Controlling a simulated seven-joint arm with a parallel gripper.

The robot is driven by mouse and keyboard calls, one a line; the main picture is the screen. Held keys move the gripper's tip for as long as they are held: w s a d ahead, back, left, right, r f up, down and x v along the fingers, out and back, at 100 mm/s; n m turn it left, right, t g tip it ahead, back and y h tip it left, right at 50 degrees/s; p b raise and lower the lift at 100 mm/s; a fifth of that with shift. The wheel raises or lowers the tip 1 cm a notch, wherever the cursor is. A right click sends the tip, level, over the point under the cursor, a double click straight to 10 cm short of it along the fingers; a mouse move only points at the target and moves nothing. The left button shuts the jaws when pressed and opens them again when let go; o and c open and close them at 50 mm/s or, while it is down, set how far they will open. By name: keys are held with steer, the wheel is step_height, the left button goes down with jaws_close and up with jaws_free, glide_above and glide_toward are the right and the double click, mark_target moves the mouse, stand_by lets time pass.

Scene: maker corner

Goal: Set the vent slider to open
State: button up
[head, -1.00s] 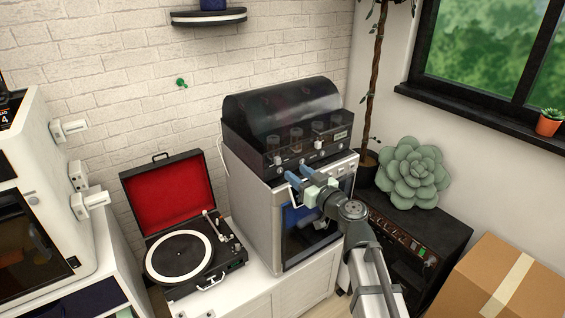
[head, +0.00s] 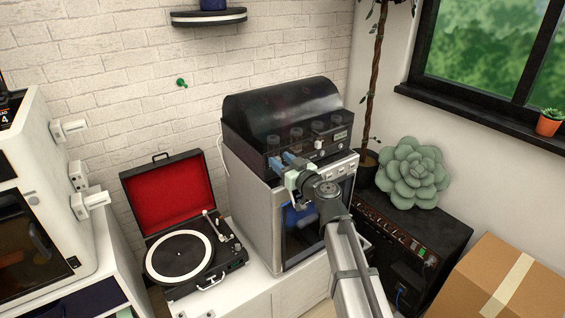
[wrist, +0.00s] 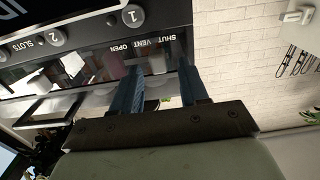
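The machine has a dark domed hood (head: 285,105) above a silver lower body (head: 250,215). In the wrist view its front panel (wrist: 95,52) appears upside down, with the label SHUT VENT OPEN (wrist: 140,46). SHUT is at the picture's right end and OPEN at its left. My gripper (wrist: 158,75) is open, its two blue fingers pointing at the strip by this label. A small pale patch shows between the fingers, but I cannot tell whether it is the vent slider or a reflection. In the head view my gripper (head: 283,161) is at the machine's front left and hides that part.
Round knobs (wrist: 133,15) marked 1 and 2 sit on the panel near the label. An open record player (head: 180,255) stands left of the machine. A black amplifier (head: 425,225) and a cardboard box (head: 510,285) are to the right.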

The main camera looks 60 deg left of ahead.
jaws_close()
steer(key=shift+w, duration=0.1)
stand_by(0.4)
steer(key=shift+w, duration=1.7)
steer(key=shift+o, duration=0.3)
jaws_free()
steer(key=d, duration=1.3)
steer(key=shift+d, duration=0.4)
